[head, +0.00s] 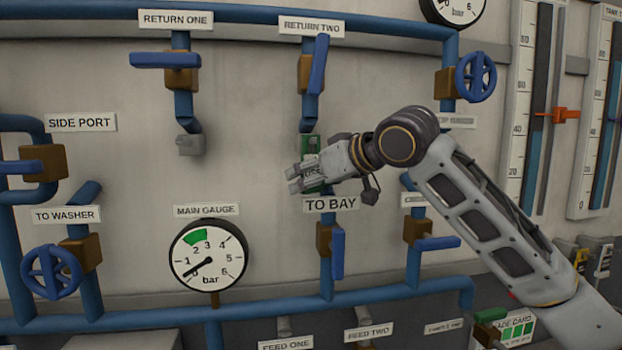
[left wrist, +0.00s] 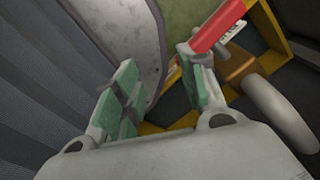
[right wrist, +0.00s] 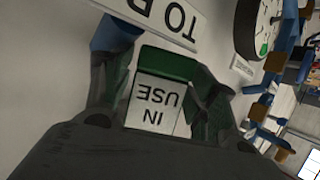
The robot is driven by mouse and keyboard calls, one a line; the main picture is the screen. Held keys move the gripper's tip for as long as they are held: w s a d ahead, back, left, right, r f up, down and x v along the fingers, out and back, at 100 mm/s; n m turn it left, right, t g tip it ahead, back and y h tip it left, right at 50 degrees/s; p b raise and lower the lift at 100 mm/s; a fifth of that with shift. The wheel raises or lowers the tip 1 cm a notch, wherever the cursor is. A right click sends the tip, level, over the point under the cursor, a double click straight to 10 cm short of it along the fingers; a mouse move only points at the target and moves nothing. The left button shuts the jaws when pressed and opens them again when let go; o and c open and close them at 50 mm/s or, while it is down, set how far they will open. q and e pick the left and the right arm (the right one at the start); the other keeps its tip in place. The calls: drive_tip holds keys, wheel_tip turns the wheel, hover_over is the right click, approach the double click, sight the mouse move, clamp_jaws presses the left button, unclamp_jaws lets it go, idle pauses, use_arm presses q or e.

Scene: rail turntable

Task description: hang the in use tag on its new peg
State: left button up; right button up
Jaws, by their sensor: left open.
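The in use tag (right wrist: 155,105), green with a white label, is between the fingers of my right gripper (right wrist: 165,90) in the right wrist view. In the head view, the tag (head: 311,150) is upright in front of the wall, just above the TO BAY label (head: 331,204). My right gripper (head: 303,178) covers part of it and appears shut on it. No peg can be made out; I cannot tell whether the tag touches one. My left gripper (left wrist: 158,88) is open and empty in the left wrist view and out of the head view.
The RETURN TWO pipe with its blue lever (head: 319,65) comes down above the tag. A TO BAY valve lever (head: 337,254) is below it. The main gauge (head: 208,255) is at lower left. A red bar (left wrist: 217,25) is close to my left gripper's right finger.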

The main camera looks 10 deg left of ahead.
drive_tip(key=shift+o, duration=0.4)
drive_tip(key=shift+s+d+r, duration=0.1)
drive_tip(key=v, duration=1.1)
drive_tip(key=shift+s+d+r, duration=0.15)
drive_tip(key=shift+s+d, duration=0.05)
drive_tip(key=shift+d, duration=0.05)
